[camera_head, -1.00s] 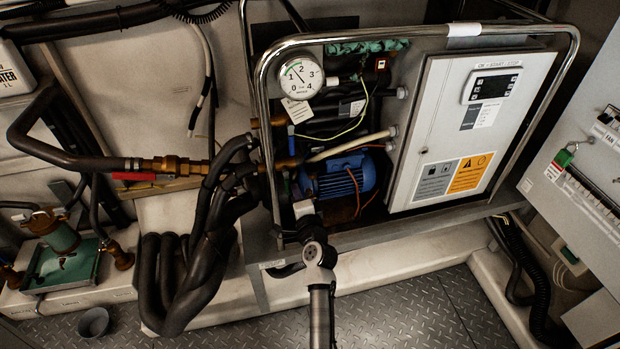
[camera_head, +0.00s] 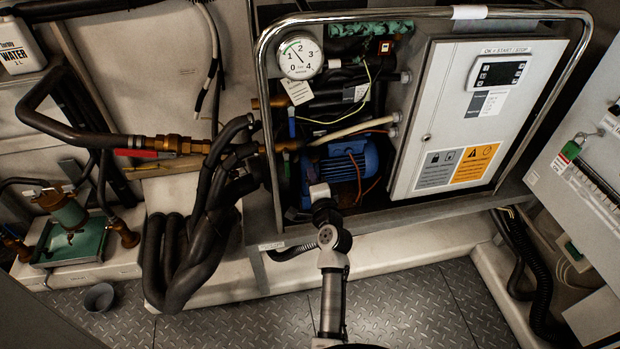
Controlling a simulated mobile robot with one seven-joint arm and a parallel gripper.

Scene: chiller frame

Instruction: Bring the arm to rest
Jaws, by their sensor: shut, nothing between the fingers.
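My arm (camera_head: 333,285) rises from the bottom middle of the head view, its wrist joint in front of the chiller frame's lower edge. My gripper (camera_head: 320,194) is at its far end, shut and empty, seen small and from behind. In the picture it lies over the lower left of the blue pump motor (camera_head: 345,168). I cannot tell whether it touches anything there; its fingertips are hard to make out.
A chrome tube frame (camera_head: 262,95) surrounds the gauge (camera_head: 298,58), motor and grey control box (camera_head: 425,125). Black insulated hoses (camera_head: 180,255) hang left of my arm. A small cup (camera_head: 99,297) stands on the clear metal floor (camera_head: 400,305). A cabinet (camera_head: 590,170) stands at right.

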